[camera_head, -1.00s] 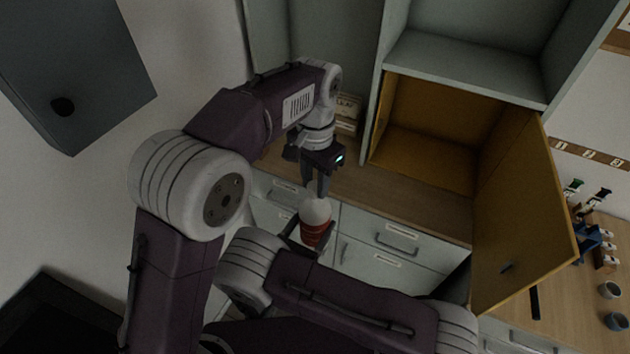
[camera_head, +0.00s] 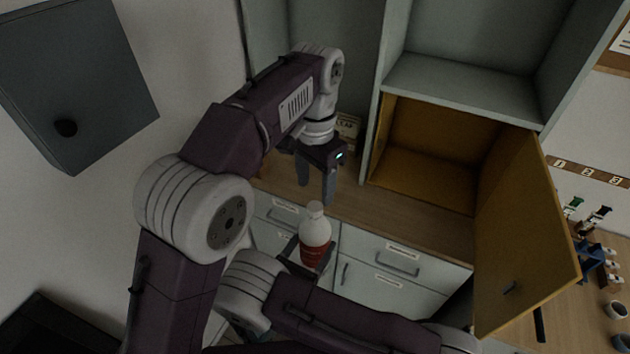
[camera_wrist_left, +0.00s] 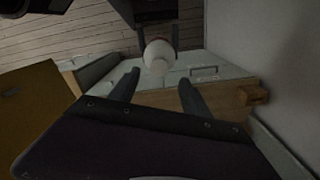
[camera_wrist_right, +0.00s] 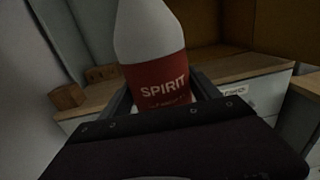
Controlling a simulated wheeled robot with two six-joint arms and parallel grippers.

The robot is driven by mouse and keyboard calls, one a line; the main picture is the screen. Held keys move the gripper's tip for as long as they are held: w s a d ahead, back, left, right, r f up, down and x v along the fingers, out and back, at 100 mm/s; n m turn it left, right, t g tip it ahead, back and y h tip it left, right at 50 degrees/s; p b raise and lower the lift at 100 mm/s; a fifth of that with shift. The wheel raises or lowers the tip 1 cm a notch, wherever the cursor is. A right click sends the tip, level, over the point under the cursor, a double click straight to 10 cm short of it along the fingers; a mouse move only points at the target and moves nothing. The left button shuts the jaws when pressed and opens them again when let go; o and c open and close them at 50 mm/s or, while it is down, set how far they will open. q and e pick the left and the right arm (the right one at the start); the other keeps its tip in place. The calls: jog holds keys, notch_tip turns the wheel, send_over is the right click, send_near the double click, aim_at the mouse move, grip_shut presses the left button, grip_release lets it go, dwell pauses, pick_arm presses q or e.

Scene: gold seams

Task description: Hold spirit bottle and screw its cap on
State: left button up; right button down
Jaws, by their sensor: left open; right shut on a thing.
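The spirit bottle (camera_head: 315,242) is white with a red band. It stands roughly upright in my right gripper (camera_head: 309,257), which is shut around its body. In the right wrist view its red label (camera_wrist_right: 163,82) reads SPIRIT, and its top is cut off by the frame. A small white top (camera_head: 315,208), which looks like the cap, sits on the bottle's neck; I cannot tell how tight it is. My left gripper (camera_head: 316,193) is open and empty just above the bottle. In the left wrist view the bottle's white top (camera_wrist_left: 158,62) shows beyond the spread fingers.
A wooden counter (camera_head: 430,212) with pale drawers (camera_head: 395,262) lies behind the bottle. An open yellow cabinet door (camera_head: 525,235) juts out at right. A dark wall box (camera_head: 80,85) hangs at upper left. Small items (camera_head: 590,255) stand at far right.

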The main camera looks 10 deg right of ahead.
pick_arm(q)
jog(key=shift+r, duration=0.8)
jog(key=s+a+f+n+t, duration=0.15)
jog(key=a+f+n, duration=0.25)
jog(key=a+f, duration=0.45)
jog(key=s+a+f+n+g, duration=0.1)
jog(key=s+a+f+n, duration=0.25)
jog(key=a+f, duration=0.5)
jog(key=s+a+f+n, duration=0.2)
jog(key=s+a+n, duration=0.1)
jog(key=s+a, duration=0.2)
jog(key=shift+s+a+f+t, duration=0.25)
jog(key=shift+s+f+t, duration=0.2)
jog(key=shift+s, duration=0.5)
